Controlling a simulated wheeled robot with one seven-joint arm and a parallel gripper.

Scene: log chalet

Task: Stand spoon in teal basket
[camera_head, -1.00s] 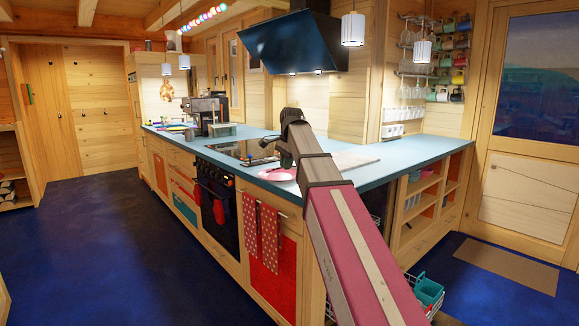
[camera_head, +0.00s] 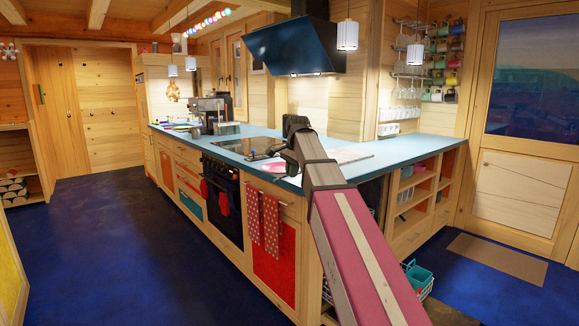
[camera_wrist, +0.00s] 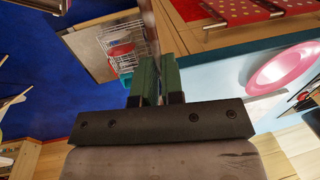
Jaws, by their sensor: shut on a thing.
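My gripper's green fingers (camera_wrist: 155,80) are closed together in the wrist view on a thin, greyish upright strip, the spoon (camera_wrist: 152,32). Its far end is not clear. In the head view my gripper (camera_head: 292,128) is over the counter, partly hidden by my own arm, and the spoon cannot be made out. The teal basket (camera_head: 418,274) is low at the right, in a wire rack beside my arm, well below the counter top. The gripper is apart from it.
A blue counter (camera_head: 345,173) runs across the middle with a pink plate (camera_head: 268,168) near its edge; the plate also shows in the wrist view (camera_wrist: 284,70). The wire rack (camera_wrist: 124,50) shows past the fingers. Blue floor (camera_head: 110,250) at left is clear.

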